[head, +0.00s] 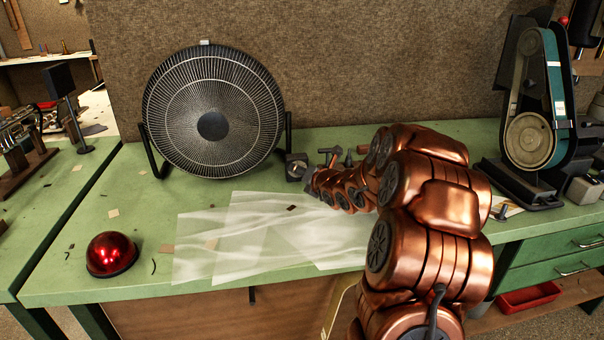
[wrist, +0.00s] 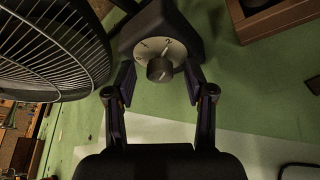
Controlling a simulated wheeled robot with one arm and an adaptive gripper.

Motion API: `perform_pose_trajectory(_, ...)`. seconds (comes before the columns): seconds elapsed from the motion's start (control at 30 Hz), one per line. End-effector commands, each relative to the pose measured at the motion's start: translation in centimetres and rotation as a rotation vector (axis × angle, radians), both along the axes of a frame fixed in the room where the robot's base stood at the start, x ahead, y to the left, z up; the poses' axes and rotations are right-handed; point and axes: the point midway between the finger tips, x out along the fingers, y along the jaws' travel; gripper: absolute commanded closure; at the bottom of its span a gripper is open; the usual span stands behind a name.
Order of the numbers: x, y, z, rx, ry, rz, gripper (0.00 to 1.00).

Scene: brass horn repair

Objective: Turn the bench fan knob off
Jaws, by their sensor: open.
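The bench fan (head: 212,112) stands on the green bench against the brown panel in the head view. Its grille edge (wrist: 50,45) fills the upper left of the wrist view. The fan knob (wrist: 160,70) is a round metal knob on a pale dial plate with small marks, on a dark control box (wrist: 185,22). In the head view the control box (head: 296,165) is small, to the right of the fan. My gripper (wrist: 158,82) is open, with one finger on each side of the knob. I cannot tell whether the fingers touch it.
Clear plastic sheets (head: 260,235) lie on the bench below the fan. A red dome (head: 111,254) sits at the front left. A belt sander (head: 535,110) stands at the right. In the wrist view a brown wooden box (wrist: 275,18) is at the upper right.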

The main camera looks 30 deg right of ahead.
Motion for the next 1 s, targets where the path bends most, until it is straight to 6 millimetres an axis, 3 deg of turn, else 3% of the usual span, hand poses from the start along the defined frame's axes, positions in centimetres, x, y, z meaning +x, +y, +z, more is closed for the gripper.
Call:
perform_pose_trajectory(0.17, -0.01, -0.01, 0.0, 0.0, 0.0, 0.0, 0.47)
perform_pose_trajectory(0.67, -0.02, -0.03, 0.01, 0.0, -0.001, -0.001, 0.99)
perform_pose_trajectory(1.0, 0.02, -0.02, -0.09, -0.009, -0.001, 0.0, 1.0)
